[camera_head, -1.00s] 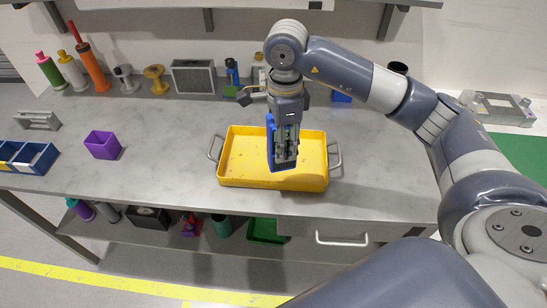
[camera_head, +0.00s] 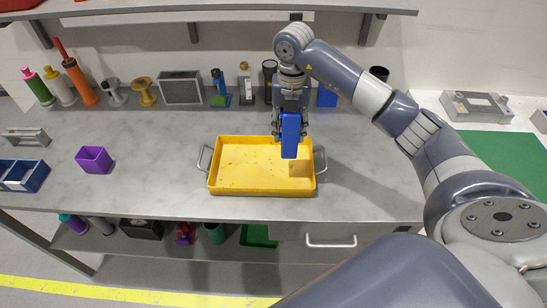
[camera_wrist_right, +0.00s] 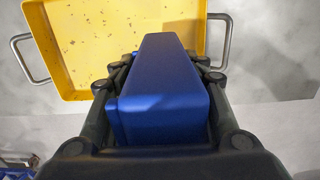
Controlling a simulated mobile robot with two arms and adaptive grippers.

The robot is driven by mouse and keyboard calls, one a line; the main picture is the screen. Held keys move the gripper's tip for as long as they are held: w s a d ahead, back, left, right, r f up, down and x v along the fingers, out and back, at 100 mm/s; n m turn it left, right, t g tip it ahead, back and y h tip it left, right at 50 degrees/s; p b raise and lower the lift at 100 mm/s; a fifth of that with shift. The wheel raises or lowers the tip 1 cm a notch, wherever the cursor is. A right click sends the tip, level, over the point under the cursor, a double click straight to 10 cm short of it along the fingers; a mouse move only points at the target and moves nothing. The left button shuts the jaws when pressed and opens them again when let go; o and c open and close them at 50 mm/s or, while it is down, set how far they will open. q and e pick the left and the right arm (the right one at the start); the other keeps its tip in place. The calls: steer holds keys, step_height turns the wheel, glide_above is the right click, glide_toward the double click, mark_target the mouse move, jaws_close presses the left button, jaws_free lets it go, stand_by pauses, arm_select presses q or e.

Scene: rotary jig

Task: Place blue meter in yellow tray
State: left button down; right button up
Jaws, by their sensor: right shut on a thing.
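The blue meter (camera_head: 290,136) is held in my right gripper (camera_head: 289,124), above the back right part of the yellow tray. In the right wrist view the meter (camera_wrist_right: 160,90) lies between both fingers of the gripper (camera_wrist_right: 160,85). The yellow tray (camera_head: 240,188) sits on the grey worktable with metal handles at its two ends. The tray also shows in the right wrist view (camera_wrist_right: 90,50), beyond the meter. The tray's inside looks empty, with small dark specks. My left gripper is out of view.
A purple bin (camera_head: 94,160) and a blue divided box (camera_head: 22,176) stand to the left on the table. Spools, a grey box (camera_head: 181,88) and bottles line the back. The table between purple bin and tray is clear.

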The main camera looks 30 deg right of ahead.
mark_target(288, 150)
step_height(288, 150, down, 8)
steer(key=shift+r+p, duration=0.15)
steer(key=shift+p, duration=0.8)
steer(key=shift+f, duration=0.2)
steer(key=shift+f, duration=0.1)
steer(key=o, duration=1.1)
steer(key=shift+o, duration=0.2)
